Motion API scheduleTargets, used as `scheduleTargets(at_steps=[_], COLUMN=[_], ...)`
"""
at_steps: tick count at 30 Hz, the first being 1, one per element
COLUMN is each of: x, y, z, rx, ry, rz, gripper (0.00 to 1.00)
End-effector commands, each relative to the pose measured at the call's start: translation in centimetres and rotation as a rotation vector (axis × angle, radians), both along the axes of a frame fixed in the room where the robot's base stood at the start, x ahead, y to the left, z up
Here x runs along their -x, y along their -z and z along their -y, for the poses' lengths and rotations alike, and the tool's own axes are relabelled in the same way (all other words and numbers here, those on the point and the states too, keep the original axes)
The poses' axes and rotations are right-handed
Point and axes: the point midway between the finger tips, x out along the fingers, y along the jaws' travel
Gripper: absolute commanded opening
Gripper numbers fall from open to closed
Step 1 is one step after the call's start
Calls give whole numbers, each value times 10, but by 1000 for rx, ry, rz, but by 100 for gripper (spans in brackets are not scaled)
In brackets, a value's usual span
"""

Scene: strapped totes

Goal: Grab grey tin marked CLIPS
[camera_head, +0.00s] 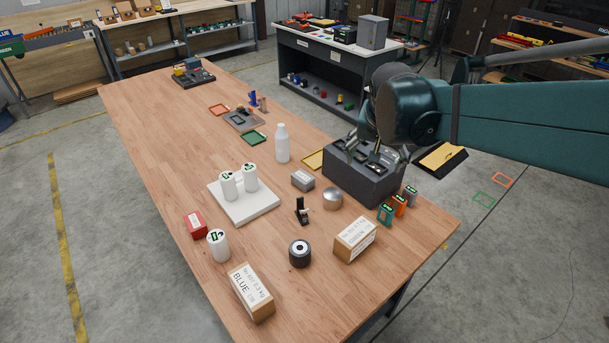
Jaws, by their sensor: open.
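A small grey box-shaped tin (303,181) with a pale label sits on the wooden table, just left of a dark grey block; its lettering is too small to read. A plain round grey tin (332,199) stands to its right and nearer the front, with no readable marking. My gripper (376,156) is open over the dark grey block (362,184), right of both tins and apart from them. The fingers show on either side of the block's top recesses; whether they touch it I cannot tell.
A white bottle (282,143) stands behind the grey tin. A black stand (301,210) is in front of it. White canisters stand on a white board (245,205) at left. Cartons (355,238) lie near the front edge.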

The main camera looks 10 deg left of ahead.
Motion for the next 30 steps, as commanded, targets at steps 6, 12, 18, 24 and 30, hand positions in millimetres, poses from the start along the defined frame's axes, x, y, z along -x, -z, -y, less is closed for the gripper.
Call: scheduleTargets(at_steps=[6, 12, 18, 24, 30], x=[-38, -69, -99, -128, -155], y=[13, 29, 48, 70, 95], z=[-23, -45, -68, -92, -117], rx=[-2, -2, -1, 1, 5], ry=[40, 80, 120, 161, 203], rz=[-18, -31, -44, -54, -62], gripper=[72, 72, 72, 72, 72])
